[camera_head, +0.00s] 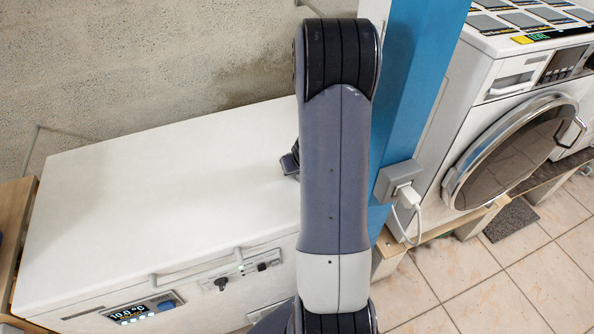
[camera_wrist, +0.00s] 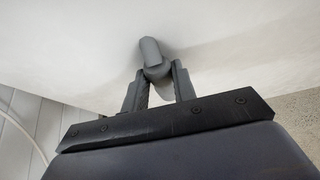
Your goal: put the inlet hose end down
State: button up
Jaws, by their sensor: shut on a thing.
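My gripper (camera_wrist: 158,78) is shut on the inlet hose end (camera_wrist: 150,50), a grey rounded piece that sticks out beyond the fingertips in the wrist view. Behind it lies a plain white surface (camera_wrist: 80,40), with a soft shadow beside the piece; I cannot tell whether they touch. In the head view my gripper (camera_head: 290,163) shows only in part at the left edge of my arm, over the white top of a chest freezer (camera_head: 150,180). The hose end is hidden there behind my arm.
The freezer top left of my arm is bare. A blue post (camera_head: 415,90) with a grey socket box (camera_head: 398,180) and white plug stands just right of my arm. A front-loading washer (camera_head: 520,120) stands further right on wooden supports. A concrete wall (camera_head: 150,60) is behind.

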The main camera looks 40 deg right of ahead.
jog(key=shift+f, duration=0.1)
jog(key=o, duration=1)
jog(key=shift+o, duration=0.2)
jog(key=shift+s+r, duration=0.1)
jog(key=shift+r, duration=0.4)
jog(key=p+v, duration=0.7)
jog(key=v, duration=0.4)
jog(key=shift+s+p, duration=0.2)
jog(key=shift+p, duration=0.1)
